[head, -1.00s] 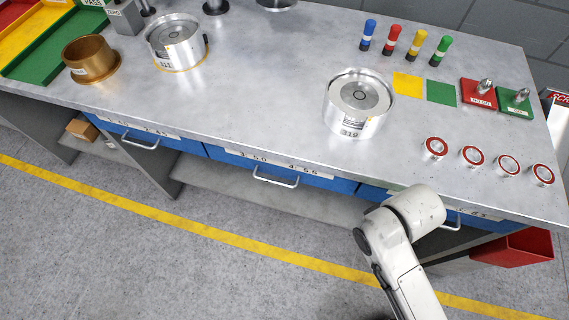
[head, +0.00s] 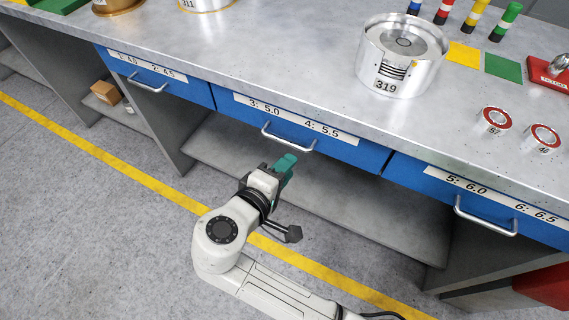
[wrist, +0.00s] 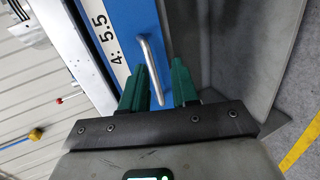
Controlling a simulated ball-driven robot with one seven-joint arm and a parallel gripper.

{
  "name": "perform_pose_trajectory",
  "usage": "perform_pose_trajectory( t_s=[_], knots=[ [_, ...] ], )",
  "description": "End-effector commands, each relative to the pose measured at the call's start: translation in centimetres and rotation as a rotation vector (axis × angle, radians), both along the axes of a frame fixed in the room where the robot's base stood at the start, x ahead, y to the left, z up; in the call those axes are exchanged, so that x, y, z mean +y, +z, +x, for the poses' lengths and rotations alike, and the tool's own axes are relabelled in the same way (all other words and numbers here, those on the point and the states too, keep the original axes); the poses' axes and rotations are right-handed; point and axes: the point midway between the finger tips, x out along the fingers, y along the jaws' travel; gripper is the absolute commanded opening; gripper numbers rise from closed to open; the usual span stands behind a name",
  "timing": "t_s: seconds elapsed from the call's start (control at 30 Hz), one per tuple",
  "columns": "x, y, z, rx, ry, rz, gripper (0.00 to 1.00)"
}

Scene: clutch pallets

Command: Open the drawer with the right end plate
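Three blue drawers sit under the bench top, and all look closed. The middle drawer (head: 345,145) is labelled "3: 5.0" and "4: 5.5" and has a silver bar handle (head: 288,140). The left drawer (head: 185,88) reads "1: 4.0" and "2: 4.5". The right drawer (head: 415,176) reads "5: 6.0" and "6: 6.5". My gripper (head: 287,165) has green fingers and is just below and in front of the middle handle. In the wrist view my gripper (wrist: 160,78) is open, with the middle handle (wrist: 149,65) seen between its fingers. Contact cannot be told. Drawer contents are hidden.
On the bench top stand a silver housing (head: 400,68) marked 319, red-rimmed rings (head: 495,121), coloured pegs and yellow and green squares. A lower shelf (head: 330,185) lies under the middle drawer. A red bin (head: 548,285) is at lower right. The floor in front is clear.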

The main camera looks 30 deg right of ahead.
Motion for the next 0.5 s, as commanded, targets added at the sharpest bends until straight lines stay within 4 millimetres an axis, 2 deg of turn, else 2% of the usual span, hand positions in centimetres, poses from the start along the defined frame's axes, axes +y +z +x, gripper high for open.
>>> perform_pose_trajectory(
  t_s=[0.03, 0.1, 0.2, 0.33, 0.5],
  knots=[
    [1.5, -0.3, 0.5, -0.023, 0.024, -0.041, 0.29],
    [2.9, 0.4, 0.9, -0.049, 0.044, -0.088, 0.29],
    [3.9, 1.0, 1.1, -0.070, 0.058, -0.127, 0.29],
    [3.4, 1.2, 1.6, -0.074, 0.060, -0.136, 0.29],
    [1.3, 0.6, 3.1, -0.073, 0.057, -0.135, 0.29]
  ],
)
